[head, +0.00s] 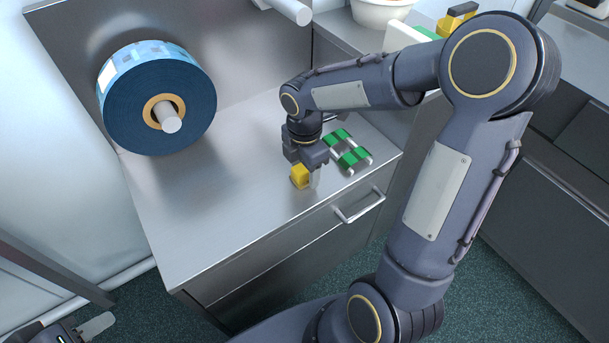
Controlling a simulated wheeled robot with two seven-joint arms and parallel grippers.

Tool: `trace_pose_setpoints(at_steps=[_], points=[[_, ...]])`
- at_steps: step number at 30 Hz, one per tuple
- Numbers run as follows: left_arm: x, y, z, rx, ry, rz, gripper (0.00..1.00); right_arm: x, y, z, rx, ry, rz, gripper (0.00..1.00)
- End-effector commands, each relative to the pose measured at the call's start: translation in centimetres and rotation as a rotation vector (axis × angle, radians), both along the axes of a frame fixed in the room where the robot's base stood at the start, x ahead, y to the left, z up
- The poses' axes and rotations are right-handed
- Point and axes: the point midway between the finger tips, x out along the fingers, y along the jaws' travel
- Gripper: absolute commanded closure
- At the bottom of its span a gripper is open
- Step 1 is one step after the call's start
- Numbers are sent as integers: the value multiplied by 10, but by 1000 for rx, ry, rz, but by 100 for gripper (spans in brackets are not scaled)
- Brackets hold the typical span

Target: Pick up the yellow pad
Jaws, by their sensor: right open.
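The yellow pad (299,177) is a small block on the steel counter, near its front edge. My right gripper (307,173) points down right over the pad, with its jaws open. One pale finger shows just to the right of the pad; the other finger is hidden. I cannot tell whether the fingers touch the pad. My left gripper (90,328) is partly in view at the bottom left corner, far from the pad. Only one pale finger of it shows clearly, so its opening cannot be seen.
Green and white pieces (348,150) lie on the counter (225,220) close to the right of my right gripper. A large blue film roll (160,100) sticks out from the back panel on the left. A drawer handle (358,207) juts from the counter front.

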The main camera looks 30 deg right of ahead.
Motion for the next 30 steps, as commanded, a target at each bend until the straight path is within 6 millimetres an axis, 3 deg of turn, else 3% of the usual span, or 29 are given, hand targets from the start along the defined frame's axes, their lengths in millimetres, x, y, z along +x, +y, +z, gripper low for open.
trace_pose_setpoints(at_steps=[5, 15, 24, 30], points=[[0, 0, 1, 0, 0, 0, 64, 0, 0, 1, 0, -1, -1, 46], [0, 0, 1, 0, 0, 0, 64, 0, 0, 1, 0, -1, -1, 91], [0, 0, 2, 0, 0, 0, 64, 1, 0, 4, 0, -2, -1, 92], [0, 0, 9, 0, 0, 0, 64, 1, 0, 21, -1, -5, -1, 92]])
